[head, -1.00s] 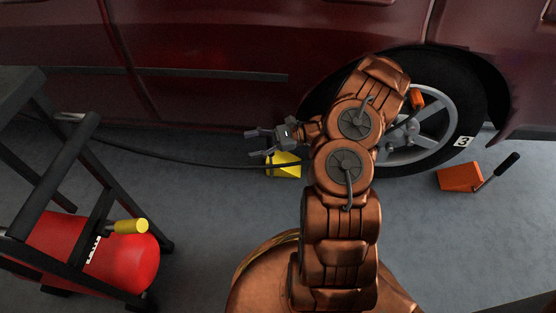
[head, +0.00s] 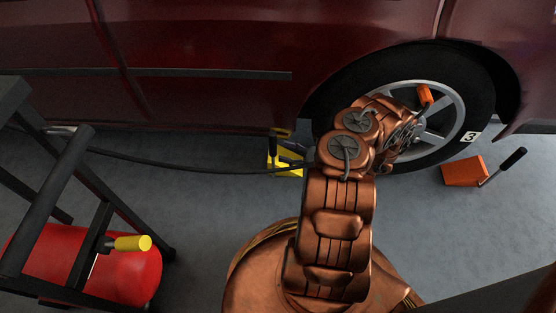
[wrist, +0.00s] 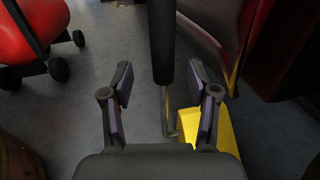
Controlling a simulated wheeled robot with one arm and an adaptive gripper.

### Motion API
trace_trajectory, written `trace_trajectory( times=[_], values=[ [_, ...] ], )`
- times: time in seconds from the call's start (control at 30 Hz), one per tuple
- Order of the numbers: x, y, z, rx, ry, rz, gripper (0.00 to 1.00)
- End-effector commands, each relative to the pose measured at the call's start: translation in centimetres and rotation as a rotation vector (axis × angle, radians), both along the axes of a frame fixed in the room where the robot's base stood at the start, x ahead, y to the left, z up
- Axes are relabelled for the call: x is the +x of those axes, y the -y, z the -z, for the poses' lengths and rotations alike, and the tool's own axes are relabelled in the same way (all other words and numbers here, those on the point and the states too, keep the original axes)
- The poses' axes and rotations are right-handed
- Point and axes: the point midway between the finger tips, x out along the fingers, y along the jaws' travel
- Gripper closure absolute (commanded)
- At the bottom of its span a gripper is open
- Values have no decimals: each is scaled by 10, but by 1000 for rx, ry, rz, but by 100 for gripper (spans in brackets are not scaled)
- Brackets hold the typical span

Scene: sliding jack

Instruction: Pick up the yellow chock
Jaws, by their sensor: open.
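The yellow body (wrist: 216,130) lies behind the right finger.
A dark red car (head: 200,40) fills the back. A black hose (head: 170,163) runs across the floor toward the chock. An orange chock (head: 463,171) stands right of the wheel (head: 440,110). A black frame and red tank (head: 90,270) are at left.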

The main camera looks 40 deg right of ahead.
Motion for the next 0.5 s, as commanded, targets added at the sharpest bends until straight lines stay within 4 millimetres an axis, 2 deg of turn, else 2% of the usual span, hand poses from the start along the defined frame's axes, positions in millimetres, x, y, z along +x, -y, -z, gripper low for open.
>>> trace_trajectory(
  times=[0.23, 0.5],
  values=[
    [11, -3, -1, -4, 0, 16, 40],
    [35, -22, -6, -2, 1, 11, 40]
  ],
)
